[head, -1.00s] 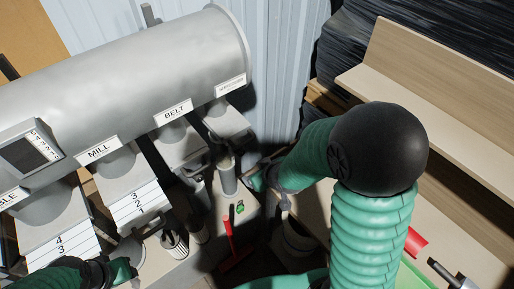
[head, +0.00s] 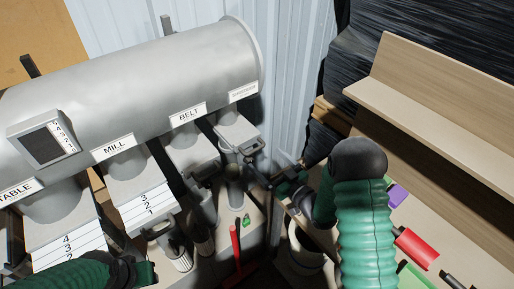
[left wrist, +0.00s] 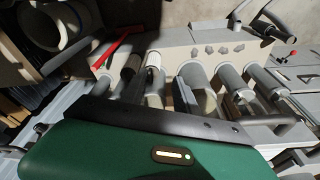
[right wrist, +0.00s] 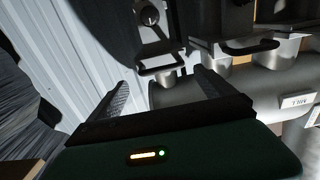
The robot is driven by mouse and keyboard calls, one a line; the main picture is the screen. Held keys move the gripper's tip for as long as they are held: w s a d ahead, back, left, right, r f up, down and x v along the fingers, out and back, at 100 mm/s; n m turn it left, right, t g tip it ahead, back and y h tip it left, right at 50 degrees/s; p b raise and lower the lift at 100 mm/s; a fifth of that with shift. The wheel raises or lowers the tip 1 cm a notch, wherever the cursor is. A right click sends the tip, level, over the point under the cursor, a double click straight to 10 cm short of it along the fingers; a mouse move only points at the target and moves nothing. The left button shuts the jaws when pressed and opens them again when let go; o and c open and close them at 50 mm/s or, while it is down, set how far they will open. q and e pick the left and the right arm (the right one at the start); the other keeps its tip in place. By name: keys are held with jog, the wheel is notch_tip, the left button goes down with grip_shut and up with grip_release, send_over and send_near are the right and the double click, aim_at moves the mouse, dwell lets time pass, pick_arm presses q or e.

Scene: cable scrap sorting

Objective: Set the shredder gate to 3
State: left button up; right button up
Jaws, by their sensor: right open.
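The shredder gate (head: 236,132) is likely the grey slide under the rightmost label (head: 243,92), whose text is too small to read. Its dark loop handle (head: 252,146) sticks out at the front. My right gripper (head: 272,178) is just in front and to the right of that handle. In the right wrist view my right gripper (right wrist: 160,92) has its two fingers spread, and a loop handle (right wrist: 160,70) shows beyond and between the tips, apart from them. My left gripper (head: 146,272) is low at the left, near the MILL gate; its jaws are unclear.
Labelled gates stand left: BELT (head: 188,112), MILL (head: 114,147) with numbers on its slide, and TABLE (head: 17,190). A grey duct (head: 130,85) runs above them. A wooden shelf (head: 440,105) is at the right.

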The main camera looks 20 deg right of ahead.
aim_at(256, 150)
jog(key=x, duration=0.6)
jog(key=shift+w+a+r+p, duration=0.1)
jog(key=shift+w+a+p, duration=0.2)
jog(key=shift+p, duration=0.1)
jog(key=shift+w+d, duration=0.15)
jog(key=shift+w, duration=0.05)
jog(key=shift+d, duration=0.1)
jog(key=shift+c, duration=0.3)
